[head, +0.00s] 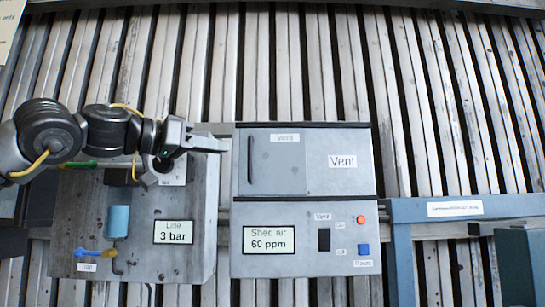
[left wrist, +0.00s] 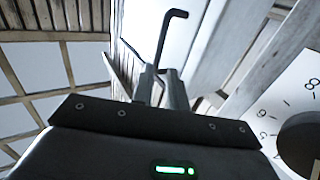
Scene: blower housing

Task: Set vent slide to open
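The vent slide (head: 277,175) is a grey plate at the left of the upper panel in the head view, with a small label near its top. Its dark upright handle (head: 250,160) is at its left edge. In the left wrist view a dark bent handle (left wrist: 163,38) rises beyond my fingertips. My left gripper (head: 226,145) points right, just left of the slide handle in the head view. Its fingers also show in the left wrist view (left wrist: 160,72), with a narrow gap between them. I cannot tell if they touch the handle. My right gripper is not in view.
A plate with a blue cylinder (head: 118,221), a blue-and-yellow lever (head: 95,253) and a "Line 3 bar" display (head: 173,232) lies left. Below the slide are a "Shed air 60 ppm" display (head: 269,239), black switch (head: 324,240) and buttons. A blue-grey frame (head: 420,211) stands right.

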